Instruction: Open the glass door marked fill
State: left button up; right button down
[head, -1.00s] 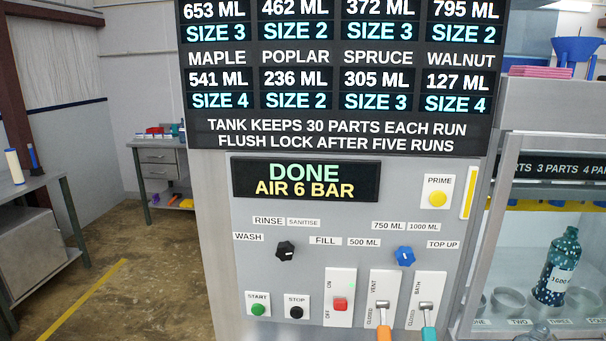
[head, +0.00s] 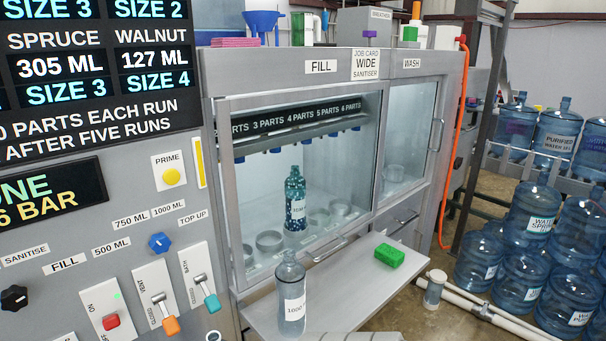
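The glass door (head: 352,175) under the FILL sign (head: 320,67) is a clear pane in a grey metal frame. It looks shut. A bar handle (head: 330,249) runs along its bottom rail. Through the glass I see a teal, speckled bottle (head: 295,198) standing among several round holders, below a row of nozzles. Neither of my grippers can be made out in the head view.
A shelf (head: 375,290) juts out below the door, holding a clear bottle (head: 291,293) and a green sponge-like block (head: 389,255). The WASH door (head: 408,125) is to the right. An orange hose (head: 452,150) hangs beyond it. Large blue water jugs (head: 545,215) fill the far right.

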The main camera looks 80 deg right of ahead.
aim_at(222, 107)
jog(key=z, duration=2.5)
